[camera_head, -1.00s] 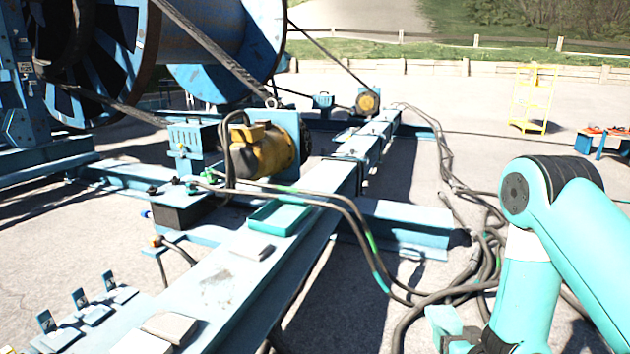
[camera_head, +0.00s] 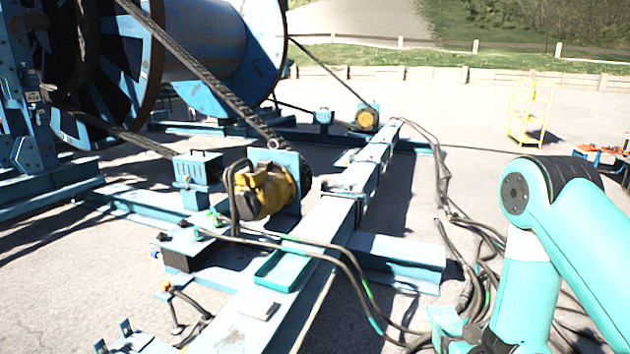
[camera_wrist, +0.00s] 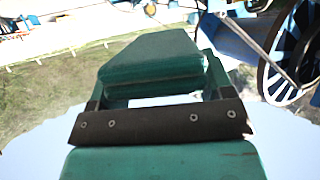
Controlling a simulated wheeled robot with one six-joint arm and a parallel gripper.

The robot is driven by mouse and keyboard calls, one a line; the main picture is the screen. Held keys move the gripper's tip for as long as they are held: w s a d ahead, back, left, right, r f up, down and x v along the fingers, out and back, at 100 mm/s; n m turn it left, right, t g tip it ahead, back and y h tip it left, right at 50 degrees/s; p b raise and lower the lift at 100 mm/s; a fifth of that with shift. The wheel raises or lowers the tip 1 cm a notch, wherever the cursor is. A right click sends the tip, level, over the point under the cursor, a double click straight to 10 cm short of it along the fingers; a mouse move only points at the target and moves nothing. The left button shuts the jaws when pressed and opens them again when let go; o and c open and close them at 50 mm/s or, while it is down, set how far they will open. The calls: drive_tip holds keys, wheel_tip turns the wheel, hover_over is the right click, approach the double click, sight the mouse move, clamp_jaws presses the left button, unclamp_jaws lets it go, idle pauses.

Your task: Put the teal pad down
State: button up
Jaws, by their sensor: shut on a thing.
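The teal pad (camera_wrist: 150,62) shows in the wrist view as a thick block with a stepped edge. My gripper (camera_wrist: 155,92) is shut on it, with a dark screwed bar across the near side. In the head view my arm comes down at the right. Its lower end is cut off by the bottom edge, so the hold on the pad cannot be made out there.
A long pale blue beam (camera_head: 325,222) carries a shallow teal tray (camera_head: 283,269) and a grey block (camera_head: 259,309). A yellow motor (camera_head: 265,192) stands beside it. Loose cables (camera_head: 478,240) lie on the ground near my arm. Open pavement lies beyond, with a yellow stand (camera_head: 528,115).

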drive_tip(key=shift+s+r, duration=0.15)
drive_tip(key=shift+r, duration=0.4)
drive_tip(key=v, duration=0.4)
drive_tip(key=shift+r, duration=0.15)
drive_tip(key=shift+a, duration=0.1)
